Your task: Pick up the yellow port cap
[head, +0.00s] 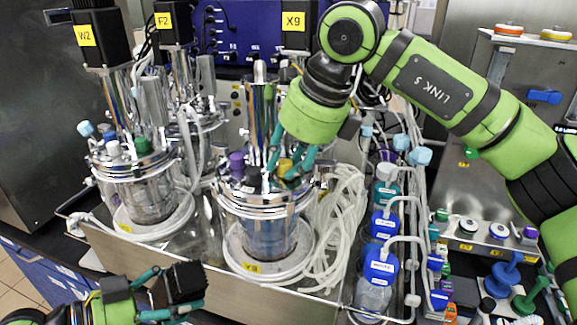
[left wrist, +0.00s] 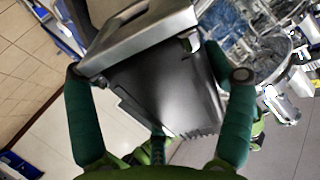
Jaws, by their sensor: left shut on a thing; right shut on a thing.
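The yellow port cap (head: 285,165) is on the lid of the front bioreactor (head: 262,205), in the head view. My right gripper (head: 290,174) reaches down from above, with its teal fingers closed around the cap. The fingers hide part of the cap, and I cannot tell whether it is still seated in its port. My left gripper (head: 176,294) is low at the front left, apart from the reactors. It is shut on a dark block (head: 186,281). In the left wrist view, the dark block (left wrist: 165,90) with a silver metal plate is between the fingers.
A purple cap (head: 237,162) is on the same lid. A second bioreactor (head: 135,185) with a green cap stands to the left. Coiled white tubing (head: 340,220) and blue-capped bottles (head: 381,265) crowd the right side. A metal rack (head: 485,233) holds several caps.

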